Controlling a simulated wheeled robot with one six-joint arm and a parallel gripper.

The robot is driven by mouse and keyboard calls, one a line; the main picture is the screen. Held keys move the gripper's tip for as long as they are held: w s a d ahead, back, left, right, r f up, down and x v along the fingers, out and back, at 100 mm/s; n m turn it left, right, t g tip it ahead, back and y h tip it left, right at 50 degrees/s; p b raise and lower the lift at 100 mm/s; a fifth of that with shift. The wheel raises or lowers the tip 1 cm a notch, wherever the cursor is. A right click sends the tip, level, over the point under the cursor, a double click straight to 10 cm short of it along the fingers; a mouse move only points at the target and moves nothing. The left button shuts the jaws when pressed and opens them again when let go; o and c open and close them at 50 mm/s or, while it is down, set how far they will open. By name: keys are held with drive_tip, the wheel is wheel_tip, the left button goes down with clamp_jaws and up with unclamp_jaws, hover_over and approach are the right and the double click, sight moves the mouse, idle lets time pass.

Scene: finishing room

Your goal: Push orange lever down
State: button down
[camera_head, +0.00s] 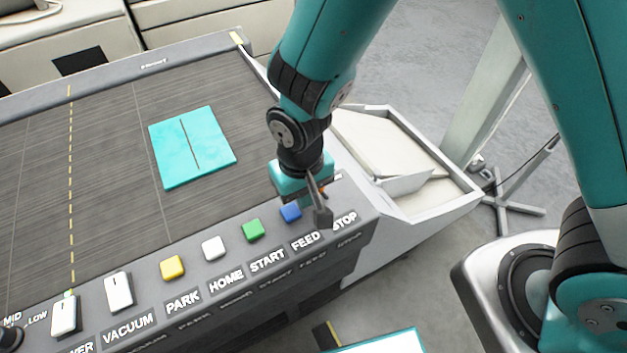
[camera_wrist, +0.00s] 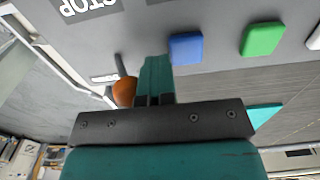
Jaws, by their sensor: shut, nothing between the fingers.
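The orange lever's round knob (camera_wrist: 125,92) shows in the wrist view, with a thin dark shaft. It is just left of my gripper (camera_wrist: 156,62), whose fingers are shut together and empty. I cannot tell whether the fingers touch the knob. In the head view my gripper (camera_head: 319,198) is low over the right end of the control panel (camera_head: 200,268), between the FEED and STOP labels.
A blue button (camera_head: 291,212) is close to my gripper, with green (camera_head: 253,229), white (camera_head: 214,247) and yellow (camera_head: 173,267) buttons farther left. A turquoise sheet (camera_head: 192,147) lies on the dark bed. A pale tray (camera_head: 440,195) adjoins the panel's right side.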

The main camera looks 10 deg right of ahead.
drive_tip(key=shift+w+d, duration=0.25)
drive_tip(key=shift+d, duration=0.55)
drive_tip(key=shift+w+d, duration=0.2)
drive_tip(key=shift+d, duration=0.75)
drive_tip(key=shift+s+a+r+p, duration=0.1)
drive_tip(key=shift+a+r+p, duration=0.25)
drive_tip(key=shift+r+p, duration=0.8)
drive_tip(key=shift+s+a+r+p, duration=0.1)
drive_tip(key=shift+a+r+p, duration=0.2)
drive_tip(key=shift+r+p, duration=0.75)
drive_tip(key=shift+s+a+r+p, duration=0.1)
drive_tip(key=shift+a+r+p, duration=0.25)
drive_tip(key=shift+r+p, duration=0.8)
drive_tip(key=shift+r+b, duration=0.15)
drive_tip(key=shift+b, duration=0.15)
